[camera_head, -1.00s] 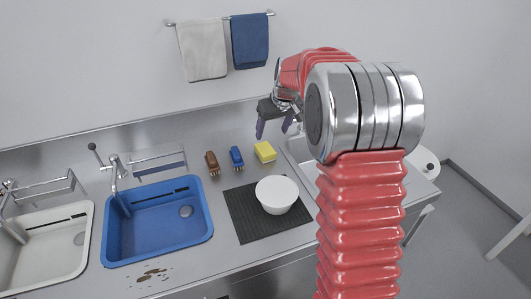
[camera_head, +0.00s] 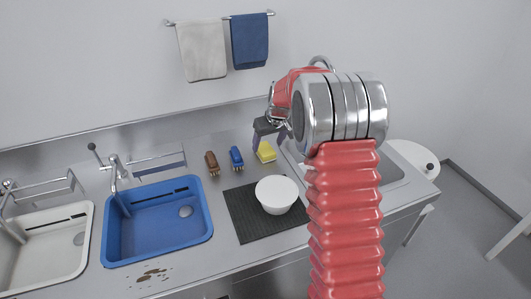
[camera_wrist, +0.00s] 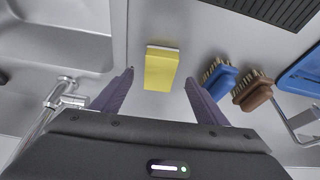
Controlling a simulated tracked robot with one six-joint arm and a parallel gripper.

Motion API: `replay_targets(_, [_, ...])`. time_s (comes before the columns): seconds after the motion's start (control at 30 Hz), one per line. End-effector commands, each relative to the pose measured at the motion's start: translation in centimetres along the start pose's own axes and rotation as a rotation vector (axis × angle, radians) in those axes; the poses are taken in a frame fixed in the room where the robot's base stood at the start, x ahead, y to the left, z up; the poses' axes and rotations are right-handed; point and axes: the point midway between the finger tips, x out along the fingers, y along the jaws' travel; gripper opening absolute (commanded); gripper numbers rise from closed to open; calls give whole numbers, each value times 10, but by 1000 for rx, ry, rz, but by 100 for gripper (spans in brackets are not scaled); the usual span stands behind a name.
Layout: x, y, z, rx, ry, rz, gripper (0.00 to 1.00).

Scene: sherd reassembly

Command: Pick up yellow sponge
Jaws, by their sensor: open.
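The yellow sponge (camera_head: 266,152) lies on the steel counter, to the right of the blue brush (camera_head: 237,157). In the wrist view the sponge (camera_wrist: 161,70) shows a pale edge at its far end and lies ahead of the gap between my fingers. My gripper (camera_head: 269,143) is open and empty, and in the head view it overlaps part of the sponge. In the wrist view its two purple fingers (camera_wrist: 160,88) are spread wide, one to each side of the sponge's line, not touching it.
The blue brush and a brown brush (camera_head: 212,163) stand beside the sponge. A white bowl (camera_head: 276,194) sits on a dark ribbed mat (camera_head: 242,221) in front. A blue sink (camera_head: 158,238) is at left; a steel sink (camera_head: 391,160) and tap (camera_wrist: 62,97) are close by the gripper.

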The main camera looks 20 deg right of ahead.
Motion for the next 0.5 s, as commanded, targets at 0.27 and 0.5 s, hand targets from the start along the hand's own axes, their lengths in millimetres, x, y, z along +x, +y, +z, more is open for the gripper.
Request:
replay_targets(0.27, [16,0,0,0,-2,-1,67])
replay_targets(0.5, [45,0,-2,-1,-1,-1,67])
